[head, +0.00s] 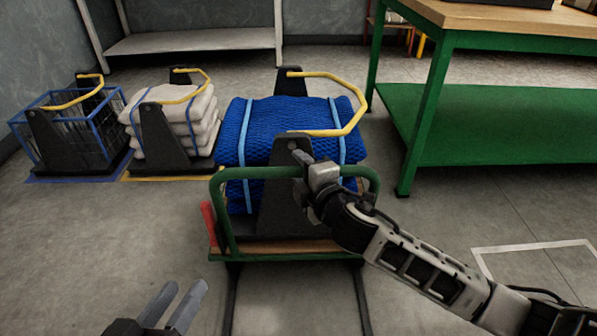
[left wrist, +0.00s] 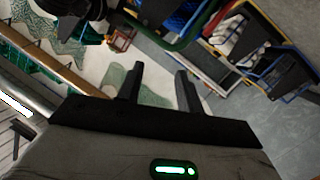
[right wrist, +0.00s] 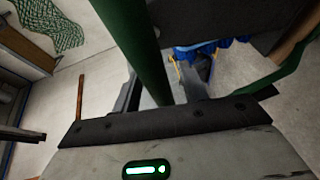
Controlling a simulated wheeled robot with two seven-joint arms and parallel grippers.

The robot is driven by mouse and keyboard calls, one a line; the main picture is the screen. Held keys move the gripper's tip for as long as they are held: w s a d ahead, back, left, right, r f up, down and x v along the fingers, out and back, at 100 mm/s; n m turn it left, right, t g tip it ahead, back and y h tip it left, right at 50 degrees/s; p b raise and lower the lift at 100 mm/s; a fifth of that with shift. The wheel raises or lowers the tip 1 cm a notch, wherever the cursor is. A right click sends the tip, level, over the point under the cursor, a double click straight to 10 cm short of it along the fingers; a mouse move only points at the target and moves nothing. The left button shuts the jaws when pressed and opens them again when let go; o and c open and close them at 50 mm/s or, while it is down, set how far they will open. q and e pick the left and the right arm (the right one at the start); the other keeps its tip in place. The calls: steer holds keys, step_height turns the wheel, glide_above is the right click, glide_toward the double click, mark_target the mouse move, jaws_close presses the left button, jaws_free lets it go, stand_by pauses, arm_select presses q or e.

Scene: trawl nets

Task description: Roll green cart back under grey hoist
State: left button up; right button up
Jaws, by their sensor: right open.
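The green cart (head: 290,256) stands centre in the head view, with a wooden deck, a green tubular handle (head: 229,172) and a red lever (head: 208,228). It carries a blue net bundle (head: 262,125) with light-blue straps, between dark brackets joined by a yellow bar (head: 350,95). My right gripper (head: 313,172) is at the top of the handle. In the right wrist view a green bar (right wrist: 138,50) passes between its open fingers (right wrist: 162,95). My left gripper (head: 180,300) is open and empty, low in front of the cart. I cannot identify the grey hoist.
Dark floor rails (head: 232,300) run from the cart toward me. A green workbench (head: 480,120) stands right. White sacks (head: 180,110) and a blue wire basket (head: 65,125) stand left. A pale shelf frame (head: 190,41) is behind. A white floor outline (head: 535,246) lies right.

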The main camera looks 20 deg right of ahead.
steer(key=shift+x, duration=0.75)
jaws_close()
